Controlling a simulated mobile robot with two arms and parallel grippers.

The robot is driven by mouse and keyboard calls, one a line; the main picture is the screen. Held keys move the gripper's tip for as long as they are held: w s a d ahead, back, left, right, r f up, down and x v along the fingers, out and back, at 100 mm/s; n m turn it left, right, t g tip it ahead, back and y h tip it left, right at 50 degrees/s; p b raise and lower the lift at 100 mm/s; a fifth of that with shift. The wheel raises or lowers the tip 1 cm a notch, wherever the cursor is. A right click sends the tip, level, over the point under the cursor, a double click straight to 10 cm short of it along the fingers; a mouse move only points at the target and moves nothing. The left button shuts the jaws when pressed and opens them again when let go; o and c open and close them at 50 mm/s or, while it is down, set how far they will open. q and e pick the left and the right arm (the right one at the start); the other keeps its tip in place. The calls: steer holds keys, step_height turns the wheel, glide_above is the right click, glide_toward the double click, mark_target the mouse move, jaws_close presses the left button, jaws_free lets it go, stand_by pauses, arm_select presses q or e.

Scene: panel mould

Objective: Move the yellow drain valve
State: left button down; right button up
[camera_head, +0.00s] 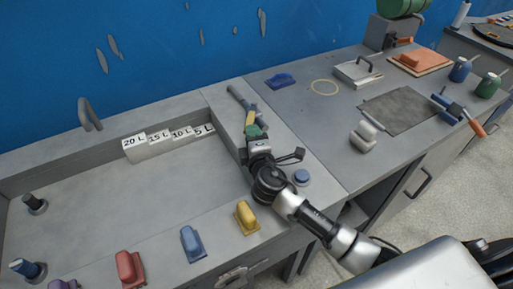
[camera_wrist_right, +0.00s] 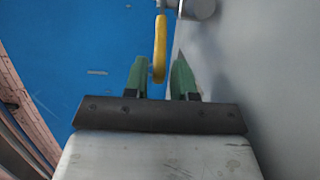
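The yellow drain valve handle (camera_head: 250,118) is at the grey pipe (camera_head: 238,95) on the ledge at the mould's right end. In the right wrist view the yellow handle (camera_wrist_right: 160,48) hangs from a grey metal fitting (camera_wrist_right: 198,8). My right gripper (camera_head: 256,131) is at the handle's near end. Its green fingers (camera_wrist_right: 160,78) are apart, with the handle's tip between them and gaps visible on both sides. My left gripper is not in view.
Along the mould's front edge stand a yellow block (camera_head: 246,217), a blue block (camera_head: 192,243) and a red block (camera_head: 130,268). White volume labels (camera_head: 170,139) line the back. The mould floor (camera_head: 130,195) is clear.

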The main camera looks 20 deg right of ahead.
steer(key=s, duration=0.6)
steer(key=shift+s+a, duration=0.35)
